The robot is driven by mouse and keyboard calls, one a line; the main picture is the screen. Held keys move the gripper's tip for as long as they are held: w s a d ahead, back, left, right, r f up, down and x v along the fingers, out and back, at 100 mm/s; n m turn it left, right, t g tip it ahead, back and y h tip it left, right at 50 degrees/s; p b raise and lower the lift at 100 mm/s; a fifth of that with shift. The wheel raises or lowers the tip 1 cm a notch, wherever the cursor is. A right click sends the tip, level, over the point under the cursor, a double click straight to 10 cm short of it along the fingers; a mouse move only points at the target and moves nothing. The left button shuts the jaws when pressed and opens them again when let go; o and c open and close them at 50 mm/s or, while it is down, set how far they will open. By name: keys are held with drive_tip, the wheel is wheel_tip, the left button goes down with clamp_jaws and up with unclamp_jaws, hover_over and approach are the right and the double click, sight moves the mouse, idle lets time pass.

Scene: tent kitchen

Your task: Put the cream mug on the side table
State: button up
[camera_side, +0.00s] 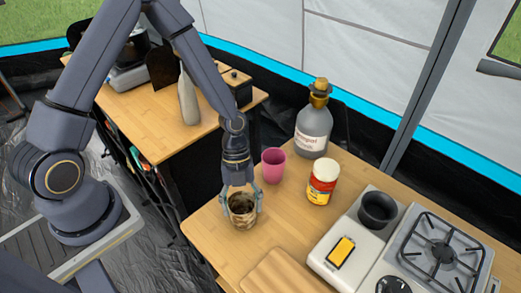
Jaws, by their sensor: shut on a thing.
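A tan-cream mug (243,211) with a brownish, dark inside stands upright at the left edge of the front wooden counter. My gripper (243,200) reaches down from above, and its fingers are shut on the mug, one on each side. The mug appears to be at counter height; I cannot tell whether it touches the surface. A second wooden table (165,125), which may be the side table, stands at the back left beyond a dark gap. No handle can be made out on the mug.
A pink cup (273,165), a grey bottle (314,130) and a red-yellow jar (322,182) stand right of the mug. A cutting board (280,274) and a stove (435,250) are in front. A pale bottle (188,98) stands on the back table, whose front part is clear.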

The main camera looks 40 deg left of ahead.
drive_tip(key=o, duration=1.2)
drive_tip(key=shift+f, duration=0.1)
drive_tip(key=shift+c, duration=0.2)
drive_tip(key=w+a+r+n+t+y, duration=0.1)
drive_tip(key=a+r+n+y, duration=0.2)
drive_tip(key=r, duration=0.5)
drive_tip(key=a+r+n+t, duration=0.1)
drive_tip(key=a+r+n, duration=0.2)
drive_tip(key=a+r, duration=0.35)
drive_tip(key=s+a+r+n+t, duration=0.1)
drive_tip(key=s+r+n+t, duration=0.2)
drive_tip(key=r+n, duration=0.5)
drive_tip(key=s+a+r+n+t, duration=0.2)
drive_tip(key=s+r+n, duration=0.3)
drive_tip(key=r+n, duration=0.3)
drive_tip(key=n+t, duration=0.1)
drive_tip(key=n, duration=0.2)
drive_tip(key=shift+s+n+y, duration=0.4)
